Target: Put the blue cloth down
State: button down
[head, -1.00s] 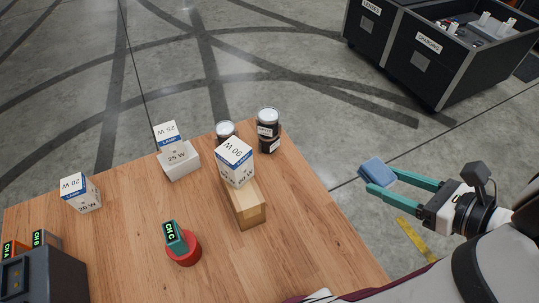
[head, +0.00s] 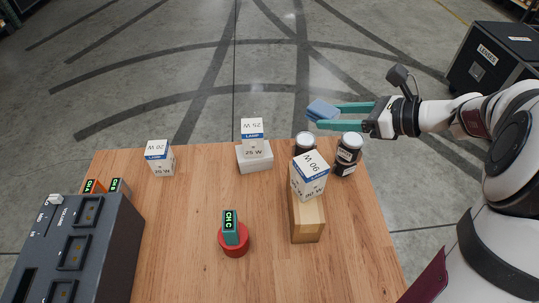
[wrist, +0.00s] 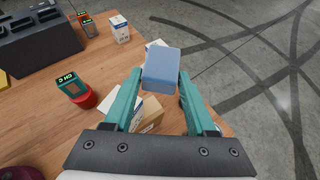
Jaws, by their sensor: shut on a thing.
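The blue cloth (head: 322,109) is a small folded light-blue block. It is held between the teal fingertips of my gripper (head: 328,116), which is shut on it. In the head view it is in the air near the far right edge of the wooden table (head: 185,240), above and behind the jars. In the wrist view the cloth (wrist: 161,69) sits between the fingertips and hides part of the boxes below it.
Two dark jars (head: 347,155) stand at the far right. A 90 W lamp box (head: 309,178) sits on a wooden block (head: 306,222). A 25 W box (head: 252,134) stands on a white box. CH C (head: 230,226) rests on a red puck. A dark charger (head: 85,245) is left. The front middle is clear.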

jog(key=w+a+n+g+y, duration=0.1)
jog(key=w+a+n+g, duration=0.15)
jog(key=a, duration=1.45)
jog(key=w+a+n+g+y, duration=0.1)
jog(key=w+a+n+g, duration=0.15)
jog(key=a, duration=1.45)
notch_tip(320, 180, down, 18)
jog(key=t, duration=0.1)
jog(key=shift+m, duration=0.3)
jog(key=s+a+f, duration=0.1)
jog(key=a+f, duration=0.1)
jog(key=a, duration=0.1)
jog(key=s+a+f, duration=0.1)
jog(key=a+f, duration=0.1)
jog(key=a, duration=0.2)
jog(key=a+f, duration=0.2)
jog(key=a, duration=0.1)
jog(key=shift+s+a+f, duration=0.2)
jog(key=shift+s+a, duration=0.15)
jog(key=shift+s, duration=0.05)
notch_tip(320, 180, down, 4)
jog(key=shift+a+f, duration=0.1)
jog(key=shift+a, duration=0.05)
jog(key=shift+f, duration=0.1)
jog(key=shift+c, duration=1.1)
grip_release()
